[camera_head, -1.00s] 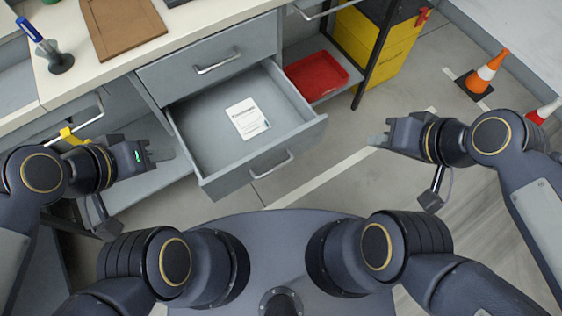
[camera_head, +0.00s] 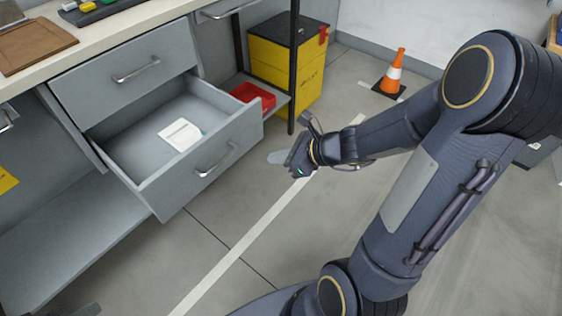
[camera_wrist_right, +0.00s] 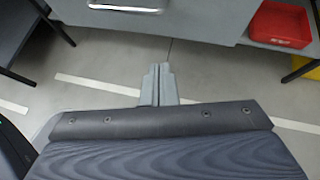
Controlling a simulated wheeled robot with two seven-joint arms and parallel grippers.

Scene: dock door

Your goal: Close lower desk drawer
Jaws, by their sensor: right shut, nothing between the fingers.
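The lower desk drawer (camera_head: 208,160) is pulled out and open, with a bar handle (camera_head: 215,160) on its grey front. A white card or booklet (camera_head: 180,135) lies inside it. The upper drawer (camera_head: 125,75) above it is shut. My right gripper (camera_head: 276,157) is shut and empty, apart from the drawer, to the right of its front. In the right wrist view its closed fingers (camera_wrist_right: 158,84) point toward the drawer front (camera_wrist_right: 190,18), with floor showing between. The drawer handle (camera_wrist_right: 125,6) is at the top of that view. My left gripper is not recognisable in the head view.
A red tray (camera_head: 253,97) sits on a low shelf right of the drawer, beside a dark post (camera_head: 293,70). A yellow cabinet (camera_head: 285,70) and an orange cone (camera_head: 393,72) stand behind. Floor before the drawer is clear. A brown board (camera_head: 35,45) lies on the desktop.

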